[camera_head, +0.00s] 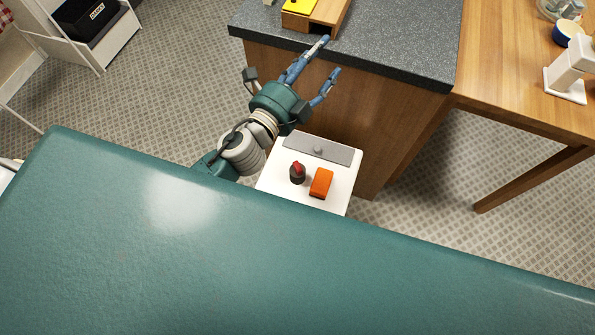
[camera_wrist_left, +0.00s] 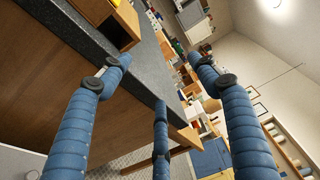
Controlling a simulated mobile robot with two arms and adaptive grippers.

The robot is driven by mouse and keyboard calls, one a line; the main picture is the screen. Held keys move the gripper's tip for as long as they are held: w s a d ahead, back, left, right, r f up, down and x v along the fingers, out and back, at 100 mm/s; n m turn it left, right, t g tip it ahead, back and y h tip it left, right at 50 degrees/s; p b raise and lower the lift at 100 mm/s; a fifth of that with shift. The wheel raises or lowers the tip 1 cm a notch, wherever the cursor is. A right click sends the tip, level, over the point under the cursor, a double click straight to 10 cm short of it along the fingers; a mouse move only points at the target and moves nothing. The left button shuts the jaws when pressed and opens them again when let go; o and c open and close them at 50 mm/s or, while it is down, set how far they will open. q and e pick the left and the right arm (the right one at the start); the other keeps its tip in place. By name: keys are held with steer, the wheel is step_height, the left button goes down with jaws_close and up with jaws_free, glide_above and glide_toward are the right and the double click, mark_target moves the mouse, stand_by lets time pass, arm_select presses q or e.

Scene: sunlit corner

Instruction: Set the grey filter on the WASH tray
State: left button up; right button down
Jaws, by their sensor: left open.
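I cannot make out a grey filter or a tray marked WASH in either view. My left gripper (camera_head: 316,62) is open, with its blue fingers spread at the front edge of the dark grey counter (camera_head: 405,50). The fingers also show in the left wrist view (camera_wrist_left: 165,85), with nothing between them. A wooden box (camera_head: 328,12) with a yellow piece (camera_head: 299,5) on top stands on the counter just beyond the fingers. My right gripper is not in view.
Below the counter's front, a white surface (camera_head: 277,183) holds an orange block (camera_head: 321,183), a dark red-topped object (camera_head: 297,174) and a grey plate with a knob (camera_head: 328,152). A wooden table (camera_head: 510,95) stands right, bearing a white device (camera_head: 570,72). A black bin (camera_head: 88,18) sits upper left.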

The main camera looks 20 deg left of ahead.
arm_select(q)
steer(key=d+m+g+h, duration=0.2)
steer(key=d+m+h, duration=0.3)
steer(key=d+m, duration=0.25)
steer(key=s+d+f+m+g+h, duration=0.2)
steer(key=s+d+m+g+h, duration=0.1)
steer(key=m, duration=0.4)
steer(key=m+g+y, duration=0.8)
steer(key=m+g, duration=0.4)
steer(key=m, duration=0.4)
glide_toward(294, 169)
steer(key=d, duration=0.1)
steer(key=shift+y, duration=0.3)
steer(key=b+x, duration=0.2)
steer(key=x, duration=0.1)
steer(key=b+x, duration=0.1)
steer(key=x, duration=0.1)
steer(key=shift+s, duration=0.25)
steer(key=shift+w+d+f+b, duration=0.1)
steer(key=shift+d+f+b, duration=0.1)
steer(key=shift+f+b, duration=0.3)
steer(key=b+x, duration=0.2)
steer(key=x, duration=0.1)
steer(key=shift+w+f+b, duration=0.15)
steer(key=shift+f+b, duration=0.15)
steer(key=shift+f, duration=0.05)
steer(key=shift+w+d+f, duration=0.1)
steer(key=shift+d+f, duration=0.1)
steer(key=shift+f, duration=0.15)
